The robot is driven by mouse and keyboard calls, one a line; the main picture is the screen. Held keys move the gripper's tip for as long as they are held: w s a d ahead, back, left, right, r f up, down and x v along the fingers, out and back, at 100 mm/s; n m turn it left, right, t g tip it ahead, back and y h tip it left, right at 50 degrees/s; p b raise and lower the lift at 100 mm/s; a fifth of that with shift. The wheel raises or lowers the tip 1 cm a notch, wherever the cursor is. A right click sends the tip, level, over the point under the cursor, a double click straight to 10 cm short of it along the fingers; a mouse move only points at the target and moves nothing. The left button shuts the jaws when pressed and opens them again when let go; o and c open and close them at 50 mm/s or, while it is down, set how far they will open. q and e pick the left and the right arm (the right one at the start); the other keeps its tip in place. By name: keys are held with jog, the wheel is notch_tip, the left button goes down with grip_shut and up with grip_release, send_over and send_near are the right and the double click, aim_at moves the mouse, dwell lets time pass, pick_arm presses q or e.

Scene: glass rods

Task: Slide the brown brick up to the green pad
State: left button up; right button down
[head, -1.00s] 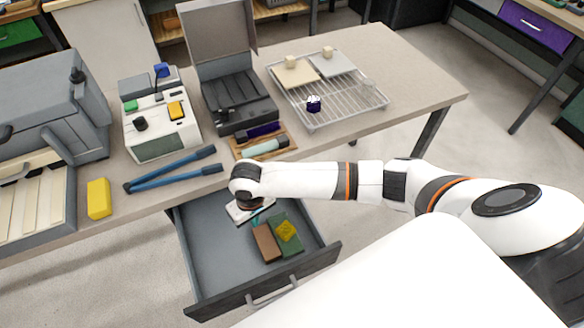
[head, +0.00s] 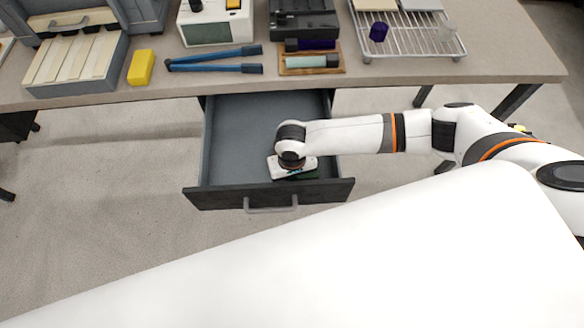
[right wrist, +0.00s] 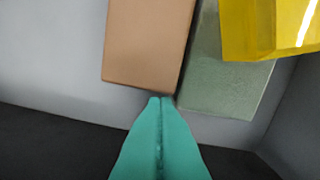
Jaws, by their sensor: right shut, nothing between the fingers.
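The brown brick (right wrist: 148,45) shows in the right wrist view, just left of the green pad (right wrist: 222,90). Their long sides lie close together with a thin dark line between them, and I cannot tell whether they touch. A yellow block (right wrist: 265,30) sits on the pad. My right gripper is shut and empty, its teal fingertips (right wrist: 161,99) at the near right corner of the brick; contact is unclear. My left gripper is out of view.
The open grey drawer (head: 232,135) surrounds the brick and pad, with free floor on its left. Its front wall (head: 215,195) is close to the gripper. The tabletop above holds blue-handled tongs (head: 215,61), a yellow block (head: 141,67) and a wire rack (head: 415,40).

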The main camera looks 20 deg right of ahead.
jog(key=shift+a+f, duration=0.1)
jog(key=shift+f, duration=0.6)
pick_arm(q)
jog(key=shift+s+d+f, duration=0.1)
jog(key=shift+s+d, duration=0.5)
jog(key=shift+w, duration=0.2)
pick_arm(e)
jog(key=shift+w, duration=0.2)
jog(key=shift+w+p, duration=0.4)
jog(key=shift+w, duration=0.5)
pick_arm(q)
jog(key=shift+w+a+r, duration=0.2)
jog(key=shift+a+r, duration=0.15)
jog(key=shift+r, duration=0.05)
